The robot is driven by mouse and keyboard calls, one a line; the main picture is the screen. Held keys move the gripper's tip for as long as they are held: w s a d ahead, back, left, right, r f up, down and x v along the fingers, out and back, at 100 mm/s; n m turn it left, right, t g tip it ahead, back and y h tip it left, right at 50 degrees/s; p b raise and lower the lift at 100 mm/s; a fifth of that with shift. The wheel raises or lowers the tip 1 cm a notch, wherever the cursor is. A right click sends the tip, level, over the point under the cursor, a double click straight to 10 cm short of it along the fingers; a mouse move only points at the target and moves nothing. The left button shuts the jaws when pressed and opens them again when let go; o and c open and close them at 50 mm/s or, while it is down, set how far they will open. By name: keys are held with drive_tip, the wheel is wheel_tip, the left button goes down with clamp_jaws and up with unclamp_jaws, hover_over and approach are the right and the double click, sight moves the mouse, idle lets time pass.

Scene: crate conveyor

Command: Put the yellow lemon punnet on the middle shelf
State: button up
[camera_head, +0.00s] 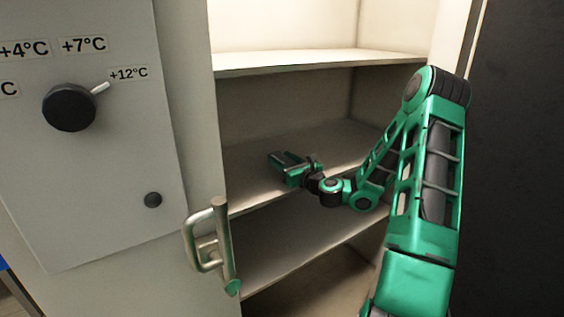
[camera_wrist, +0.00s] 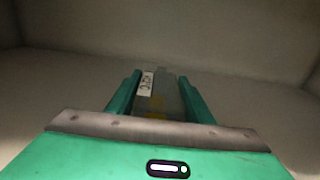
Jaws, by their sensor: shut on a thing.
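My gripper (camera_head: 281,160) reaches into the open cabinet, low above the shelf (camera_head: 250,193) just below the bright top one. In the wrist view its two green fingers (camera_wrist: 160,80) are shut on a greyish punnet (camera_wrist: 166,88) with a white printed label and a yellow patch near the palm. The yellow patch fits the lemon punnet, but the view is dim and its contents are not clear. In the head view I cannot make out the punnet at the gripper. Whether it touches the shelf I cannot tell.
The top shelf (camera_head: 320,61) is above my gripper, and a lower shelf (camera_head: 275,253) is below. The visible shelf surfaces look empty. A metal handle (camera_head: 210,240) stands at the left of the opening, beside a panel with a black temperature knob (camera_head: 69,107).

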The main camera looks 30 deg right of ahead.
drive_tip(key=shift+f, duration=0.15)
drive_tip(key=o, duration=1)
drive_tip(key=s, duration=1)
drive_tip(key=shift+s+d, duration=0.25)
drive_tip(key=shift+s, duration=0.75)
